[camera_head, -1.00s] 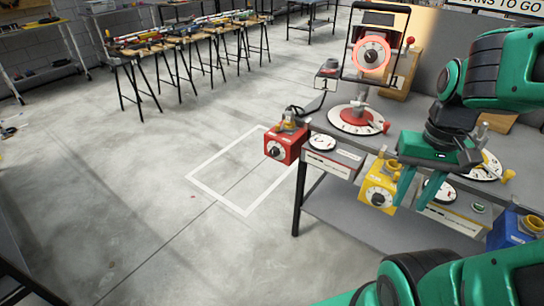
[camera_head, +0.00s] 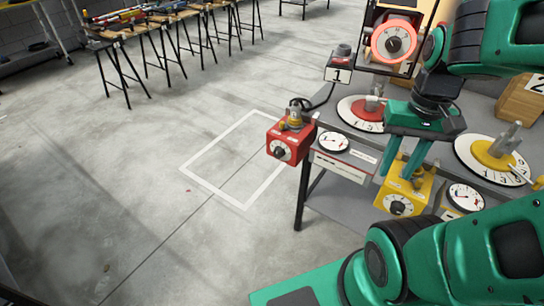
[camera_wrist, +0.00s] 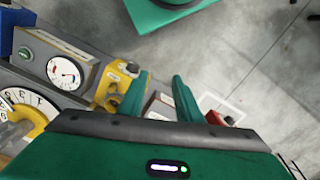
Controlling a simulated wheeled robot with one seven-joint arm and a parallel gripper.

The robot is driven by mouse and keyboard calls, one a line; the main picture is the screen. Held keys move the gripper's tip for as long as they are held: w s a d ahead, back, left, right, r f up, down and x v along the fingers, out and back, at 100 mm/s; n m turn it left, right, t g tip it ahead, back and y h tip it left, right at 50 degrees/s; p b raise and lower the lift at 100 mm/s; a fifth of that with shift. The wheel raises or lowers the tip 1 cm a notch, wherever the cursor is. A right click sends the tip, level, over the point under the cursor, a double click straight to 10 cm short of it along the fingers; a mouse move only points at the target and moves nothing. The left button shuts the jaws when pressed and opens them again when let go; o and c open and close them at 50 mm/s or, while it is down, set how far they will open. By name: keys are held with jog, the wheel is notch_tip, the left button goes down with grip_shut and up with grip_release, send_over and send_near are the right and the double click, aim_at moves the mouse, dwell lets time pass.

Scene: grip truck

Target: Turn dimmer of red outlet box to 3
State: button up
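The red outlet box (camera_head: 291,142) sits at the table's left front corner, with a black and silver dimmer knob (camera_head: 280,152) on its front face. I cannot read the dimmer's setting. My gripper (camera_head: 402,172) is open and points down over the yellow outlet box (camera_head: 405,191), well to the right of the red box. In the wrist view my gripper (camera_wrist: 157,97) shows two green fingers spread apart with nothing between them. The red outlet box (camera_wrist: 220,118) shows small beyond the right finger, partly hidden by the gripper body.
A meter panel (camera_head: 343,155) stands right of the red box. Round number dials in red (camera_head: 347,112) and yellow (camera_head: 478,163) lie on the table (camera_head: 320,207). A lit red dial (camera_head: 395,41) stands behind. The floor left of the table is clear.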

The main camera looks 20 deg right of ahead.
jog(key=o, duration=0.3)
jog(key=shift+s+r, duration=0.15)
jog(key=shift+s, duration=0.05)
jog(key=w+a+f+n+t+h, duration=0.1)
jog(key=w+a+f+n, duration=0.1)
jog(key=w+a+n, duration=0.5)
jog(key=w+a+f+n+t, duration=0.15)
jog(key=w+a, duration=0.25)
jog(key=w, duration=0.7)
jog(key=n+t+h, duration=0.7)
jog(key=n+h, duration=0.7)
jog(key=n, duration=0.1)
send_near(277, 155)
jog(key=x, duration=0.8)
jog(key=shift+w+d, duration=0.1)
jog(key=shift+w, duration=0.05)
